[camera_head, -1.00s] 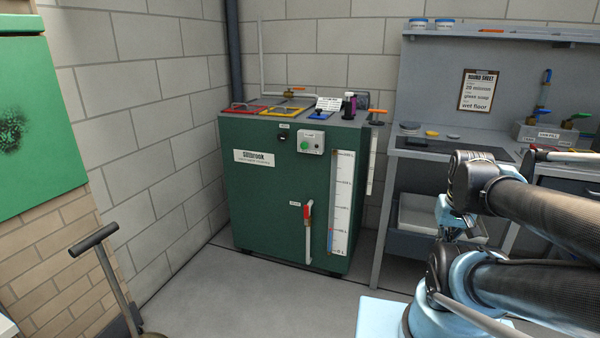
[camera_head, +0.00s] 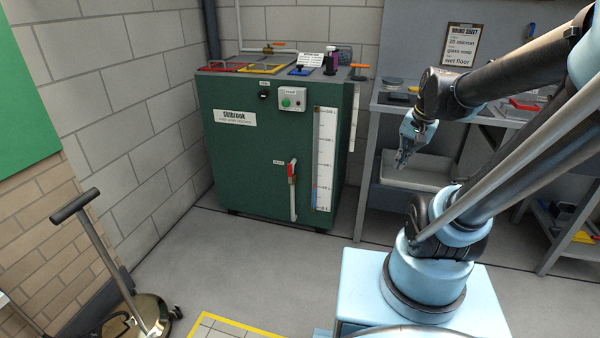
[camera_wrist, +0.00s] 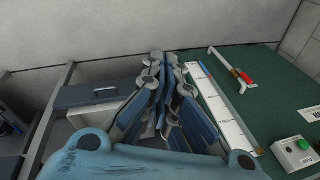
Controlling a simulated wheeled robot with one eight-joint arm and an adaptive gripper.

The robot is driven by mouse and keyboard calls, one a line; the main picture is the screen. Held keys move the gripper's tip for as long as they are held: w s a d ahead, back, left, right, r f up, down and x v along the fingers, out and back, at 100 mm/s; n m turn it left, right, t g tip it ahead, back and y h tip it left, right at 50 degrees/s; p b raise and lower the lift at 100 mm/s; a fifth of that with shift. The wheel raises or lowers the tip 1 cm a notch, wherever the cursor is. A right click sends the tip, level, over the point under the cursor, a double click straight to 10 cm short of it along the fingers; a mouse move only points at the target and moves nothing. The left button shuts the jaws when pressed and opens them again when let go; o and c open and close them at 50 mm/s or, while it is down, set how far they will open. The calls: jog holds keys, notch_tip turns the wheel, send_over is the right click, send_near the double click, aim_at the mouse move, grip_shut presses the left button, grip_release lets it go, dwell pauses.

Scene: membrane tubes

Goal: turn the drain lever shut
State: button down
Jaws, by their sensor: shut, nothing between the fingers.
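The drain lever (camera_head: 292,172) is a small red handle on the low front of the green tank (camera_head: 235,165). It stands about upright, in line with the pale drain pipe (camera_head: 294,205) below it. In the wrist view the red lever (camera_wrist: 244,77) lies beyond and right of my fingers, on the far side of the level scale. My gripper (camera_head: 401,164) hangs in front of the shelf bench, to the right of the tank and well apart from the lever. In the wrist view my gripper (camera_wrist: 166,62) has its fingers together and holds nothing.
The white level scale (camera_head: 324,160) runs down the tank front beside the lever. A grey bench (camera_head: 366,170) with shelves stands right of the tank. The floor (camera_head: 260,265) before the tank is clear. A wheeled stand (camera_head: 150,310) is at lower left.

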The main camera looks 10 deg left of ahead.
jog(key=w+a+f+m+y, duration=0.1)
jog(key=w+a+f+m, duration=0.15)
jog(key=w+a, duration=0.4)
jog(key=w+a+f+m+y, duration=0.1)
jog(key=w+a+m, duration=0.2)
jog(key=w, duration=0.6)
jog(key=w+a+f+m+y, duration=0.1)
jog(key=w+a+m+y, duration=0.1)
jog(key=w+a, duration=0.35)
jog(key=m+g+y, duration=0.2)
jog(key=m+y, duration=0.1)
jog(key=m, duration=0.4)
send_near(292, 175)
notch_tip(292, 175, down, 4)
jog(key=shift+w+a+r, duration=0.1)
jog(key=shift+a, duration=0.7)
jog(key=shift+w+a+r, duration=0.1)
jog(key=shift+a, duration=0.7)
